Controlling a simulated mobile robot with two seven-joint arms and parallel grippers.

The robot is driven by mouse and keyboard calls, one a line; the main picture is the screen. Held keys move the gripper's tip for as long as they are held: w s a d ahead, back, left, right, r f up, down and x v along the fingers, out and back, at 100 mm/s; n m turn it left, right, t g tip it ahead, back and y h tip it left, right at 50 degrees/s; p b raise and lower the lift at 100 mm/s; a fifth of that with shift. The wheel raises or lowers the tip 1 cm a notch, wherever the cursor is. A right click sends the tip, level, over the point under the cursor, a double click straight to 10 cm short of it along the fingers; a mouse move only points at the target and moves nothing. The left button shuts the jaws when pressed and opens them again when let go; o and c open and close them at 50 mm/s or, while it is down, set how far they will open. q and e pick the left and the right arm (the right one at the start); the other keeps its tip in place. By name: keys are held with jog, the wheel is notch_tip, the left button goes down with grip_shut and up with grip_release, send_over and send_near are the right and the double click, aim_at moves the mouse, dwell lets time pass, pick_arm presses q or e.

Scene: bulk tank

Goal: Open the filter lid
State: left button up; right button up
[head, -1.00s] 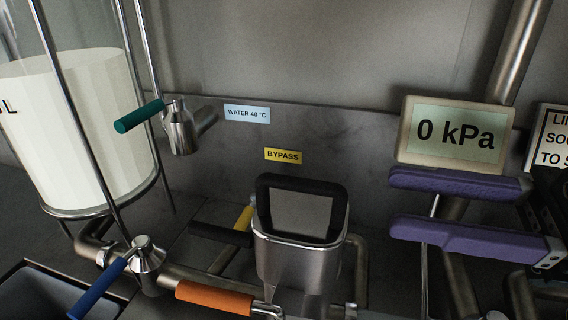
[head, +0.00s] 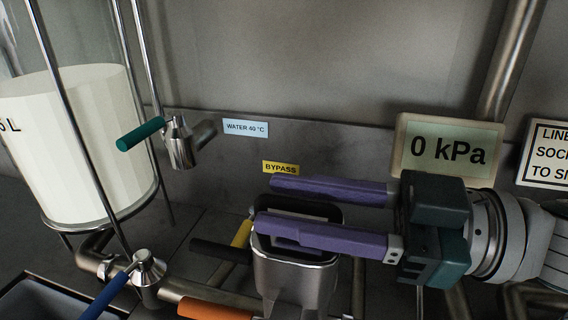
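The filter housing (head: 295,280) is a metal box in the lower middle of the head view. Its lid (head: 322,212) has a raised black frame, now partly hidden behind my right gripper. My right gripper (head: 268,204) has two long purple fingers, spread apart, reaching in from the right. They lie across the lid in the picture, with part of the black frame showing between them. I cannot tell whether they touch it. Nothing is clearly held. My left gripper is not in view.
The gauge panel (head: 447,147) reads 0 kPa. An orange handle (head: 215,311) lies in front of the filter, a black handle (head: 222,252) and a yellow one (head: 242,234) to its left. A blue handle (head: 104,297), green handle (head: 140,134) and tank (head: 75,150) are further left.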

grip_shut()
dwell(1.2)
